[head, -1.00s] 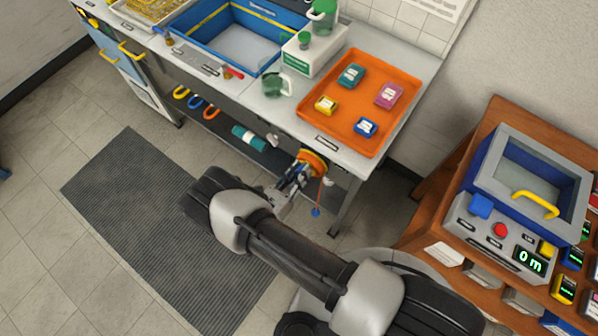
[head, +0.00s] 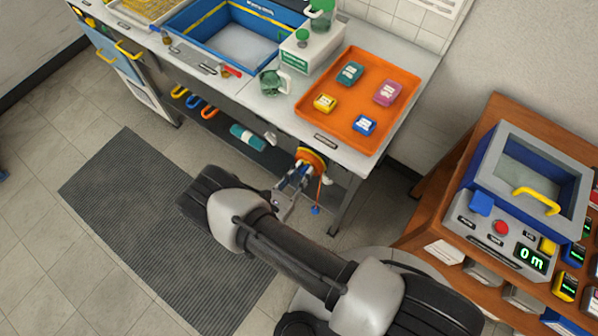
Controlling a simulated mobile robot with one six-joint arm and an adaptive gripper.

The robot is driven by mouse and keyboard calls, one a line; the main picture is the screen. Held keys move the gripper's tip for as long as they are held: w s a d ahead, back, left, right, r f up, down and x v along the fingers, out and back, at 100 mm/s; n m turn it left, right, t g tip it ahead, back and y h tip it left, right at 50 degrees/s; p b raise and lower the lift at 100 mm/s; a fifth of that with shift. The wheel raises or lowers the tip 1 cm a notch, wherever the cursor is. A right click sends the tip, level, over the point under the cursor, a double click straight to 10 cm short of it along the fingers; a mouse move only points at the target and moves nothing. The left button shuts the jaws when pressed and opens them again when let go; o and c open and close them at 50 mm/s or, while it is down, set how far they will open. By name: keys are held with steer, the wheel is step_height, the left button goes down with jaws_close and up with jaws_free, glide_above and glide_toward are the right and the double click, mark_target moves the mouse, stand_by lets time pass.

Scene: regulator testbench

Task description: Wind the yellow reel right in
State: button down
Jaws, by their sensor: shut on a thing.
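The yellow reel (head: 314,157), a yellow-orange disc, is mounted under the front edge of the bench, below the orange tray. A red cord hangs below it with a small blue bob (head: 315,210) at its end. My gripper (head: 302,176) is at the reel's front, lower left side, shut on a part of it. The fingers and my wrist partly hide the reel, so the exact part held is too small to make out.
The orange tray (head: 333,132) holds several small coloured boxes on the bench. A green mug (head: 271,83) stands left of it. A wooden stand with a console (head: 500,220) reading "0 m" is at the right. The floor by the grey mat (head: 140,220) is clear.

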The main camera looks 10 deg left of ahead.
mark_target(314, 176)
steer(key=m, duration=0.3)
steer(key=d+f+m+b, duration=0.1)
steer(key=m, duration=0.2)
steer(key=s+d+f+m+b, duration=0.1)
steer(key=m, duration=0.3)
steer(key=shift+d+f, duration=0.15)
steer(key=shift+f, duration=0.05)
steer(key=m, duration=0.2)
steer(key=f+m+b, duration=0.1)
steer(key=m, duration=0.2)
steer(key=shift+d+f+m+b, duration=0.1)
steer(key=shift+f+m+b, duration=0.2)
steer(key=shift+f, duration=0.1)
steer(key=shift+a+f+m+b, duration=0.1)
steer(key=shift+f+m+b, duration=0.25)
steer(key=shift+m, duration=0.9)
steer(key=shift+a+f+m+b, duration=0.1)
steer(key=shift+f+m, duration=0.35)
steer(key=shift+m, duration=0.8)
steer(key=c, duration=1.4)
jaws_free()
steer(key=v, duration=1.2)
